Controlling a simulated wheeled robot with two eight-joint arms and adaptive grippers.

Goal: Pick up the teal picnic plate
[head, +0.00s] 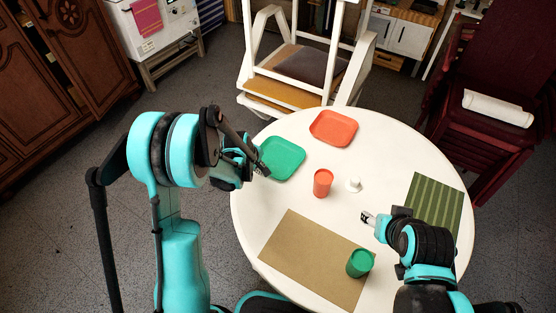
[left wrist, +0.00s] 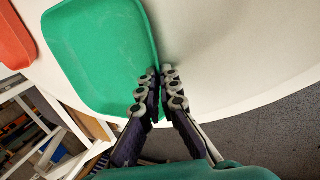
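The teal picnic plate (head: 283,158) is a green-teal square plate with rounded corners, at the left edge of the round white table. It fills the upper left of the left wrist view (left wrist: 100,50). My left gripper (head: 264,170) is at the plate's left rim. In the left wrist view its fingertips (left wrist: 160,72) are close together with the rim between them, one finger on the plate's side and one outside. My right gripper (head: 368,218) is above the table's right half, away from the plate. Its fingers are too small to judge.
The white table (head: 400,150) also holds an orange plate (head: 333,128), an orange cup (head: 323,183), a small white object (head: 354,185), a green cup (head: 359,263), a tan mat (head: 310,255) and a green striped mat (head: 436,205). A white chair (head: 300,70) stands behind.

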